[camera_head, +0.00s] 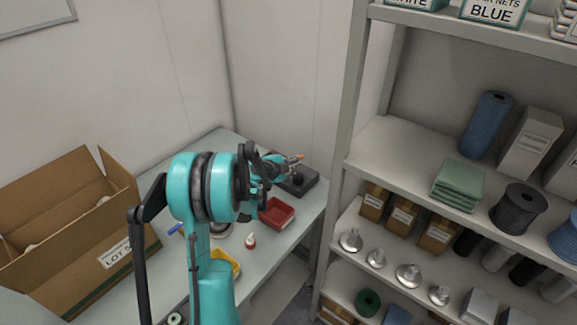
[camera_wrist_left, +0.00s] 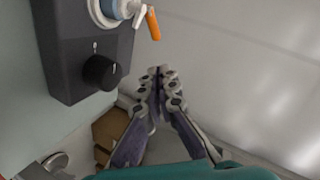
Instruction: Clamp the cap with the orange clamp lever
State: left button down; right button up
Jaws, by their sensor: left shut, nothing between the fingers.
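The orange clamp lever (camera_wrist_left: 153,24) sticks out from a metal clamp at the top edge of the left wrist view. A white and blue round part (camera_wrist_left: 114,8) sits beside it on the dark fixture (camera_wrist_left: 70,40); I cannot tell whether it is the cap. In the head view the lever tip (camera_head: 299,157) shows above the dark fixture (camera_head: 309,185), at the back of the table. My left gripper (camera_wrist_left: 158,72) is shut and empty, apart from the lever and beside the fixture. In the head view the left gripper (camera_head: 290,163) partly hides the clamp. My right gripper is not in view.
A black knob (camera_wrist_left: 102,72) is on the fixture. On the table stand a red tray (camera_head: 276,214), a small white bottle (camera_head: 250,241), a yellow tray (camera_head: 236,262) and a large open carton (camera_head: 75,225). A loaded shelf (camera_head: 400,150) stands close to the right.

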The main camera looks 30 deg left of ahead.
aim_at(303, 156)
pick_arm(q)
jog(key=x, duration=0.3)
jog(key=shift+w+f+b, duration=0.2)
jog(key=shift+w+b, duration=0.05)
jog(key=shift+b, duration=0.1)
jog(key=shift+w+a+f+b, duration=0.35)
jog(key=shift+w+a+f, duration=0.3)
jog(key=shift+a, duration=0.2)
jog(key=shift+w+a+f, duration=0.2)
jog(key=shift+a+f, duration=0.05)
jog(key=shift+a, duration=0.05)
jog(key=shift+w+n+y+b, duration=0.2)
jog(key=shift+n+y, duration=0.3)
jog(key=shift+y, duration=0.15)
jog(key=shift+w+n+y+b, duration=0.2)
jog(key=shift+n+y, duration=0.3)
jog(key=shift+y, duration=0.15)
jog(key=shift+w, duration=0.1)
jog(key=shift+w+a+n+y+b, duration=0.2)
jog(key=shift+w+n+y+b, duration=0.1)
jog(key=shift+w+y+b, duration=0.25)
jog(key=shift+w+a, duration=0.1)
jog(key=shift+w, duration=0.15)
jog(key=shift+s, duration=0.15)
